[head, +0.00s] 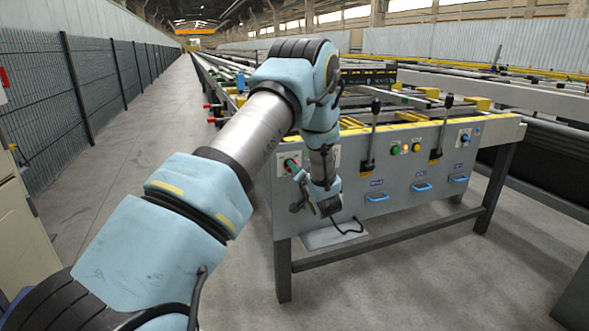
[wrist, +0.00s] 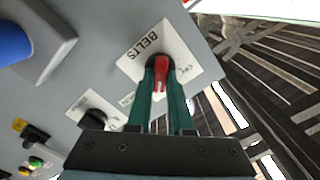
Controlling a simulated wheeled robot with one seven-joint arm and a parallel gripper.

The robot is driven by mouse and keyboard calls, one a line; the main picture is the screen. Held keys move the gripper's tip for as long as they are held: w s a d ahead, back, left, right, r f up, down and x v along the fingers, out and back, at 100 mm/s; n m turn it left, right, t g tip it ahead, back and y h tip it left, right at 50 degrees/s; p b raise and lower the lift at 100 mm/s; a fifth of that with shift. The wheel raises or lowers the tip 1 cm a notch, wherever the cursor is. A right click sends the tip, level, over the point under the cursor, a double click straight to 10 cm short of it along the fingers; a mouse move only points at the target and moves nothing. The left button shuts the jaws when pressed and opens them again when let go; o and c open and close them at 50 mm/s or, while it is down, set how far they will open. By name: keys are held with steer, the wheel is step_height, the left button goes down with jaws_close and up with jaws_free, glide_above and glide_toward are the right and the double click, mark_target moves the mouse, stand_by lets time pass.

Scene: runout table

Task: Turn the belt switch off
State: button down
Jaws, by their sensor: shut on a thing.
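The belt switch has a red handle (wrist: 161,72) on a white plate (wrist: 135,62) lettered BELTS, with a smaller mark, perhaps OFF, near its right edge in the wrist view. My gripper (wrist: 160,66) has two dark green fingers, shut on the red handle, one on each side of it. The handle lies roughly upright in the wrist picture; which marking it points to I cannot tell. In the head view my gripper (head: 293,169) is at the left end of the grey table's front panel (head: 350,185), and my wrist hides part of the panel.
A black knob (wrist: 97,119) on another white plate sits close to the switch. The panel also bears a green button (head: 395,150), upright levers (head: 447,125) and blue handles (head: 376,197). A mesh fence (head: 95,90) lines the left, with clear floor (head: 165,130) before it.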

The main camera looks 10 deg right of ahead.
steer(key=shift+f+n+b, duration=0.1)
steer(key=shift+n+b, duration=0.2)
steer(key=shift+n, duration=0.1)
steer(key=n+b, duration=0.4)
steer(key=n, duration=0.1)
steer(key=n+b, duration=0.5)
steer(key=n, duration=0.1)
steer(key=n+b, duration=0.4)
steer(key=n, duration=0.2)
steer(key=shift+a, duration=0.3)
steer(key=shift+b, duration=0.35)
steer(key=c, duration=0.8)
jaws_free()
steer(key=shift+s, duration=0.15)
steer(key=s, duration=0.3)
steer(key=s+d, duration=0.1)
steer(key=s, duration=0.3)
steer(key=s+p, duration=0.1)
steer(key=s, duration=0.2)
steer(key=shift+s+d, duration=0.2)
steer(key=shift+s, duration=0.05)
